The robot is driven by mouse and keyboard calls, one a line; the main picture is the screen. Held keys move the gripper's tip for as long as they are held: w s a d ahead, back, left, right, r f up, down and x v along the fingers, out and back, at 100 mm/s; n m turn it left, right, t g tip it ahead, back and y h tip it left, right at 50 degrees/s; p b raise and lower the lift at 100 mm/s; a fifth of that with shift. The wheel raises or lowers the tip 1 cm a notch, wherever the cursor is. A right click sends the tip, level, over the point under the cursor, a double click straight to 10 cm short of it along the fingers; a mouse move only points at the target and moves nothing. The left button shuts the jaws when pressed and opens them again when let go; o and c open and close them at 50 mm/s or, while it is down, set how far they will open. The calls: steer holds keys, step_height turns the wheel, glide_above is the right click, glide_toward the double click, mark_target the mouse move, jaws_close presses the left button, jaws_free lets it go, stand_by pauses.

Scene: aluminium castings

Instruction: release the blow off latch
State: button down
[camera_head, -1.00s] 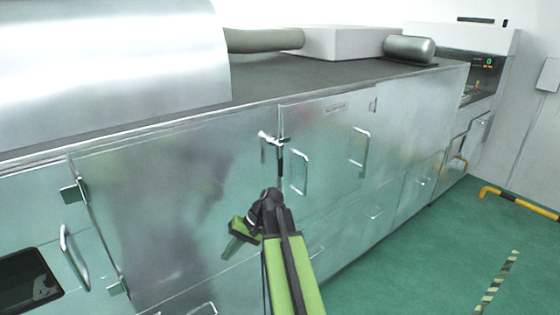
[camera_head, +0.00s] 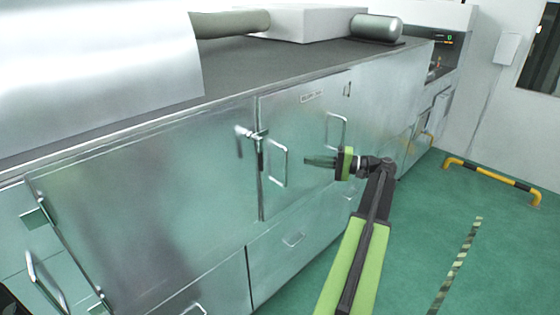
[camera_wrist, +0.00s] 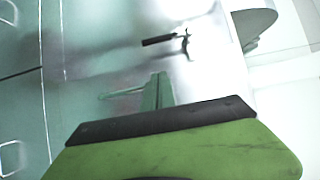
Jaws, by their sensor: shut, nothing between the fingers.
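The latch (camera_head: 259,141) is a silver handle with a dark downward lever. It sits at the seam between the large left metal door (camera_head: 150,180) and the smaller labelled door (camera_head: 300,140). The label (camera_head: 311,96) is too small to read surely. In the wrist view the latch (camera_wrist: 185,44) shows beyond my fingertips, its dark lever pointing left. My gripper (camera_head: 308,161) is shut and empty. It points left toward the latch, to the right of it and apart from it. Its closed fingers also show in the wrist view (camera_wrist: 158,80).
A bar handle (camera_head: 279,163) stands out between the latch and my gripper in the picture. Another bar handle (camera_head: 336,130) is on the smaller door. The green floor (camera_head: 430,240) is clear at right, with a yellow-black barrier (camera_head: 490,178) beyond.

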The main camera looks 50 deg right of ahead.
mark_target(261, 149)
steer(key=s+a+x, duration=0.1)
steer(key=a+x, duration=0.1)
steer(key=x, duration=1)
steer(key=shift+a, duration=0.5)
steer(key=shift+w+a+f, duration=0.1)
steer(key=shift+w, duration=0.05)
